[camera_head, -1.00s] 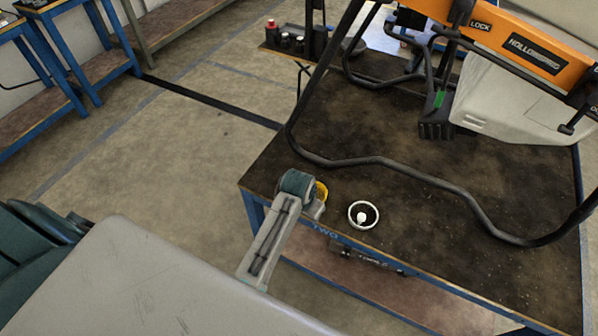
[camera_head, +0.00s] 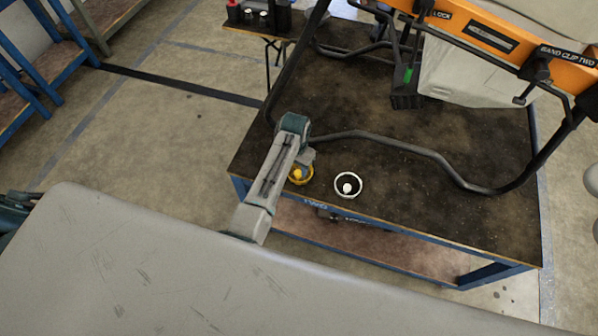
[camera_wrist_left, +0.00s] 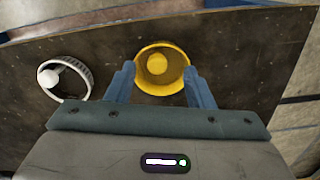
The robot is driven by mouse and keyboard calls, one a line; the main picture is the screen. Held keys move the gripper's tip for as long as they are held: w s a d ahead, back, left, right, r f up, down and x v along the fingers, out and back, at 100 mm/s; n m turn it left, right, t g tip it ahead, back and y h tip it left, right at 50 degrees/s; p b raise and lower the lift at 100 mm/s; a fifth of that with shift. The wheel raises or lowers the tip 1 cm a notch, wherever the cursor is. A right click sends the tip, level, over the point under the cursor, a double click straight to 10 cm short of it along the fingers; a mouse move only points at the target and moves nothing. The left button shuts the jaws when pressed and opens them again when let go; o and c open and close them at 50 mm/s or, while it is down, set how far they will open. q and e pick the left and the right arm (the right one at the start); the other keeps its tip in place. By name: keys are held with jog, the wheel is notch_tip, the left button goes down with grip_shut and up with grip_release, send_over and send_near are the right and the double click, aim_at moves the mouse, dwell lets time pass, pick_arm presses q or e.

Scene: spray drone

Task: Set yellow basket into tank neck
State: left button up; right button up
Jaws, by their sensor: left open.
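The yellow basket (camera_head: 300,179) sits on the near left part of the dark worktable, below my left gripper (camera_head: 305,160). In the left wrist view the round yellow basket (camera_wrist_left: 160,85) lies between the two blue fingers of my open left gripper (camera_wrist_left: 160,70); I cannot tell whether they touch it. The pale tank (camera_head: 465,75) is in the drone's orange frame at the back right. I cannot make out its neck. My right gripper is not in view.
A white ring-shaped cap (camera_head: 348,186) lies just right of the basket on the worktable (camera_head: 420,215). A black bent tube (camera_head: 400,150) of the drone crosses behind them. Clear tabletop lies right of the cap. A side stand with bottles (camera_head: 260,20) is at the back.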

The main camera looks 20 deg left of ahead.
aim_at(298, 172)
pick_arm(q)
jog(key=f, duration=0.2)
jog(key=f+p, duration=0.1)
jog(key=shift+w+d+f, duration=0.25)
jog(key=shift+w+f, duration=0.15)
jog(key=shift+f, duration=0.45)
grip_shut()
jog(key=shift+r, duration=0.15)
